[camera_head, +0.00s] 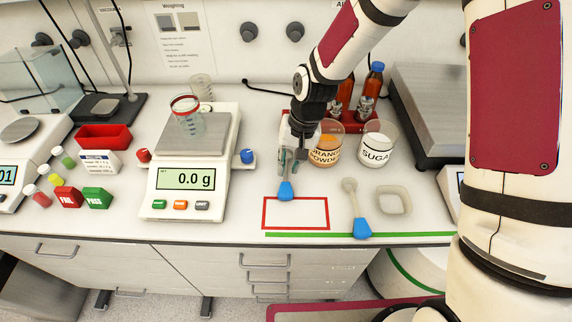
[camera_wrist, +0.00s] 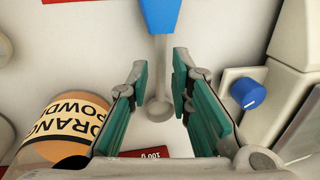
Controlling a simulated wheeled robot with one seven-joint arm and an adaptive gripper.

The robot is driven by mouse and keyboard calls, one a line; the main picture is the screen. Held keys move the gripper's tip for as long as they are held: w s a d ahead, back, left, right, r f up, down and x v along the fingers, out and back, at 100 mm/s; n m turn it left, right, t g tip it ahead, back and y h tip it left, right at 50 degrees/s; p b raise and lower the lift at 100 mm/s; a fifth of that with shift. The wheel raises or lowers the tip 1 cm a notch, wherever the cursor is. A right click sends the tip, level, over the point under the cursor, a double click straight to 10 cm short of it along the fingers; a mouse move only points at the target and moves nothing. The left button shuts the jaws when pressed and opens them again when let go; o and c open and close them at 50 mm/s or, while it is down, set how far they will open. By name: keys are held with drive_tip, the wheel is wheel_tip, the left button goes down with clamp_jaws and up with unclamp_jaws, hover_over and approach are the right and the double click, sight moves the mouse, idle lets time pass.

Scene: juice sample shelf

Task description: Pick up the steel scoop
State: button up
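The fingers are apart, with gaps on both sides of the shaft. A second blue-handled scoop (camera_head: 361,228) lies to the right, with a pale shaft and bowl. I cannot tell for sure which is steel.
An orange powder jar (camera_head: 322,150) and a sugar jar (camera_head: 377,150) stand close right of my gripper. A balance (camera_head: 185,205) reading 0.0 g is to the left, its blue knob (camera_wrist: 247,93) near my fingers in the wrist view. A pale dish (camera_head: 395,200) lies right.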

sight(286, 172)
drive_tip(key=shift+a+f, duration=0.15)
drive_tip(key=shift+f, duration=0.5)
drive_tip(key=shift+a+f, duration=0.15)
drive_tip(key=shift+f, duration=0.45)
drive_tip(key=shift+c, duration=0.6)
clamp_jaws()
drive_tip(key=shift+r, duration=0.1)
